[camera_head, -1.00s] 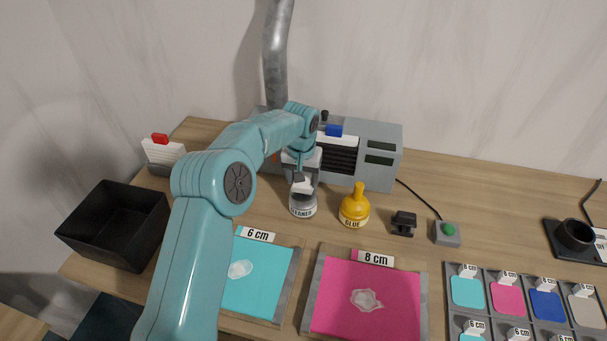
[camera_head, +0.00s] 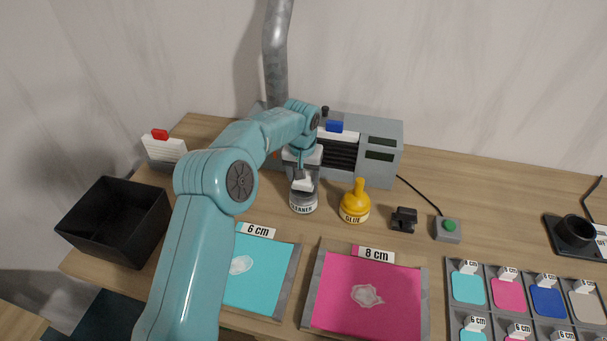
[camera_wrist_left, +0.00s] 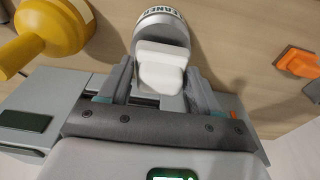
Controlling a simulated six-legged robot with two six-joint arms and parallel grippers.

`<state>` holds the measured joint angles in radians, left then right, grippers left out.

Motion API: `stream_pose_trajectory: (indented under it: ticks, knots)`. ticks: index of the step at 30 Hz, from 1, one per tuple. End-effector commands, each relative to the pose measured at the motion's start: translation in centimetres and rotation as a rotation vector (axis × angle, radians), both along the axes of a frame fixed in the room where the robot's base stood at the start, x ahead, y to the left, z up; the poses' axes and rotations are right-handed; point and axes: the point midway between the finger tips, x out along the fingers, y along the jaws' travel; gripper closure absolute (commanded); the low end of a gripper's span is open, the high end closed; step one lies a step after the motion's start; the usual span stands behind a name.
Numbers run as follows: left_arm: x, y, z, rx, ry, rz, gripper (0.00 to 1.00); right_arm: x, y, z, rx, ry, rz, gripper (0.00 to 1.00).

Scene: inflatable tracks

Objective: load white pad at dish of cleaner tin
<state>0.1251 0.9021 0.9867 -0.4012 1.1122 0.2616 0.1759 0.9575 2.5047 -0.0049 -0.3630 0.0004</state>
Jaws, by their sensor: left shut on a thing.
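The cleaner tin (camera_head: 303,203) is a grey tin with a white label reading "CLEANER", standing on the table in front of the grey machine. My left gripper (camera_head: 302,187) points down directly over it. The gripper is shut on a white pad (camera_wrist_left: 162,67), which shows between its fingers in the left wrist view. The pad overlaps the tin's top (camera_wrist_left: 160,30) in that view. The dish is mostly hidden by the pad and gripper, and I cannot tell whether the pad touches it. My right gripper is not in view.
A yellow glue bottle (camera_head: 355,203) stands close to the right of the tin. A grey machine (camera_head: 378,155) is behind. Cyan (camera_head: 262,282) and pink (camera_head: 365,297) sheets lie in front. A black bin (camera_head: 115,222) is at the left, and a patch tray (camera_head: 527,300) at the right.

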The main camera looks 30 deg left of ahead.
Motion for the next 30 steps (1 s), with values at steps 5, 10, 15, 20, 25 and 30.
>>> stream_pose_trajectory:
  ticks: [5, 10, 15, 20, 25, 30]
  knots:
    - [0.0, 0.0, -0.3, 0.000, 0.000, 0.000, 0.61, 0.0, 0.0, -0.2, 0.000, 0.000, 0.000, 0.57]
    - [0.0, 0.0, -0.5, 0.000, 0.000, 0.000, 0.61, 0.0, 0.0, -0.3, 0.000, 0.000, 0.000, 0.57]
    - [0.0, 0.0, -0.7, 0.000, 0.000, 0.000, 0.61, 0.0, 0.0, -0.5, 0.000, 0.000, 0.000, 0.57]
    - [0.0, 0.0, -0.9, 0.000, 0.000, 0.000, 0.61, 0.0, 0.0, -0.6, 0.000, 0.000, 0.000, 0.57]
    - [0.0, 0.0, -1.1, 0.000, 0.000, 0.000, 0.61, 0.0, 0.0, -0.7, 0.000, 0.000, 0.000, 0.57]
    - [0.0, 0.0, -1.3, 0.000, 0.000, 0.000, 0.61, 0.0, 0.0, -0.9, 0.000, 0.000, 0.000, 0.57]
